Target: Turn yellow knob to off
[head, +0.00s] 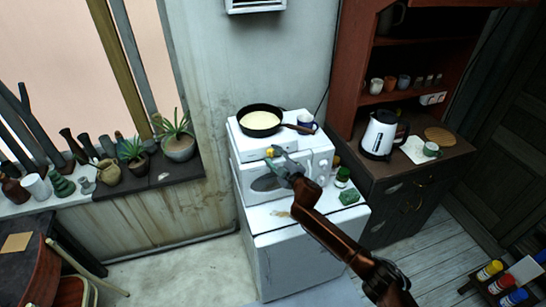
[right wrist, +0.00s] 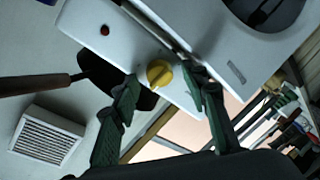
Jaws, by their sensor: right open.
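The yellow knob (right wrist: 159,73) is on the white front panel of a small hot plate (head: 243,143). In the right wrist view it shows between my right gripper's two green fingertips, with a visible gap on each side. I cannot tell how deep the fingers reach around it. In the head view my right gripper (head: 276,154) is at the hot plate's front and mostly covers the knob. It is open and holds nothing. A red light (right wrist: 104,30) is on the same panel. My left gripper is out of view.
A black frying pan (head: 260,121) with pale content sits on the hot plate, its handle pointing right. The hot plate stands on a white microwave (head: 318,165). A mug (head: 307,122), green jar (head: 342,177) and green sponge (head: 349,197) are nearby. A kettle (head: 380,134) stands on the right cabinet.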

